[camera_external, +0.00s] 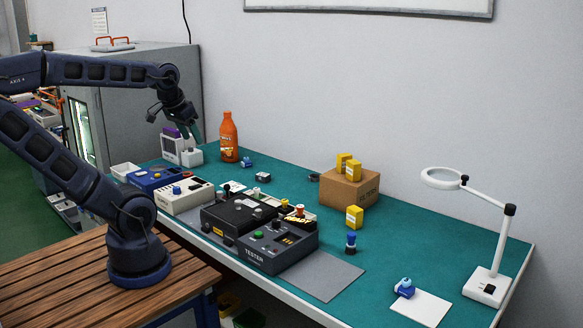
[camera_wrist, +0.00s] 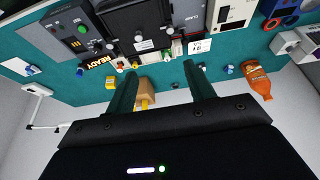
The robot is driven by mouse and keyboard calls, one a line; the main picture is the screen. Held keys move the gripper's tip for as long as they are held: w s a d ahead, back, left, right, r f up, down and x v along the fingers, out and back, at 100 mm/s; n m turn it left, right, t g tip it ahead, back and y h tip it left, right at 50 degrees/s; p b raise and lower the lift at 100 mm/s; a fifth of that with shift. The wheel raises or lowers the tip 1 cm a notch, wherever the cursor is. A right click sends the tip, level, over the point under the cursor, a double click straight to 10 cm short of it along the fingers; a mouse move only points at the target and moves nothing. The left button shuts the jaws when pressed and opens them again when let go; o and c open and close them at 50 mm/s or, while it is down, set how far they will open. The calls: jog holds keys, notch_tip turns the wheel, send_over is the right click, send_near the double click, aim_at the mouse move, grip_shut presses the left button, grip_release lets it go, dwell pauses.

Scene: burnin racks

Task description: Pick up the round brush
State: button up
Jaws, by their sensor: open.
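A small upright piece with a blue top and dark lower part (camera_external: 351,242) stands on the teal bench mat, right of the tester; it looks like the round brush, though it is too small to be sure. A small blue item (camera_wrist: 80,72) at the left of the wrist view seems to be the same piece. My gripper (camera_external: 196,138) hangs high over the far left end of the bench, well away from it. In the wrist view my gripper's two fingers (camera_wrist: 162,75) are spread apart with nothing held between them.
A tester (camera_external: 278,247) and other boxes fill the bench's front left. An orange bottle (camera_external: 229,137) stands near my gripper. A cardboard box (camera_external: 349,188) carries yellow boxes. A lamp (camera_external: 487,284) and a blue item (camera_external: 404,287) on white paper are at right.

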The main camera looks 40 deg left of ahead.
jog(key=w+d+f+n+g+h, duration=0.15)
jog(key=w+d+n, duration=0.35)
jog(key=w+d, duration=0.55)
jog(key=n+g+h, duration=0.3)
jog(key=n, duration=1)
send_over(353, 245)
jog(key=a, duration=0.4)
notch_tip(353, 245, down, 22)
jog(key=shift+x, duration=5)
jog(key=shift+w, duration=0.1)
jog(key=c, duration=1.1)
jog(key=shift+o, duration=0.2)
jog(key=shift+r, duration=0.15)
